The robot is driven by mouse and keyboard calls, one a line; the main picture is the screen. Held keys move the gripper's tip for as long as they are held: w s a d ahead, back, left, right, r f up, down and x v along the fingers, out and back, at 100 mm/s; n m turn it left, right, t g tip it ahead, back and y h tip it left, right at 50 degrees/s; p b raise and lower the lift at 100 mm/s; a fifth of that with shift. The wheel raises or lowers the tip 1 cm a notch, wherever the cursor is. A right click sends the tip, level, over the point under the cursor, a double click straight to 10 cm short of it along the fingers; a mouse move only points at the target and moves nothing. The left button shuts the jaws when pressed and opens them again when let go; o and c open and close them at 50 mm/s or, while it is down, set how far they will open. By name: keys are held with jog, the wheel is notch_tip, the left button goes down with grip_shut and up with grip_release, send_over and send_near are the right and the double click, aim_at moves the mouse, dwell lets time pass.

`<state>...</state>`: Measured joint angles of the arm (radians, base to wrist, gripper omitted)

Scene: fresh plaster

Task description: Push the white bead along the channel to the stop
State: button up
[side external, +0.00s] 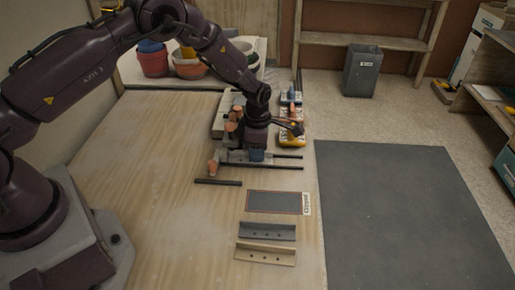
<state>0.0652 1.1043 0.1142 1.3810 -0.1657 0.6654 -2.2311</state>
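My gripper (257,150) points down over a low fixture (235,157) near the right side of the wooden table. The fixture has grey parts with dark bars (288,168) reaching out to the right. A small blue piece shows right under my gripper; I cannot tell whether it is a fingertip or part of the fixture. The fingers are too small and dark to tell open from shut. I cannot make out a white bead. I cannot tell for sure which part is the channel or where its stop is; my gripper covers part of the fixture.
Orange-handled clamps (213,168) stand at the fixture's left. Yellow items (292,141) lie behind it. A dark bar (218,182), a framed grey panel (277,202) and two angle brackets, grey (267,232) and tan (265,254), lie in front. The table's left half (150,150) is clear.

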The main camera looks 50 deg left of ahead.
aim_at(247, 163)
notch_tip(247, 163, up, 13)
dwell(0.4)
jog(key=s+r+m+t, duration=0.2)
jog(key=s+r+m, duration=0.8)
jog(key=s+m, duration=0.3)
jog(key=s+r+m+t, duration=0.3)
jog(key=s+r+m, duration=0.8)
jog(key=s+m, duration=0.3)
jog(key=shift+s+d+t, duration=0.2)
jog(key=shift+s+t, duration=0.1)
jog(key=shift+s, duration=0.65)
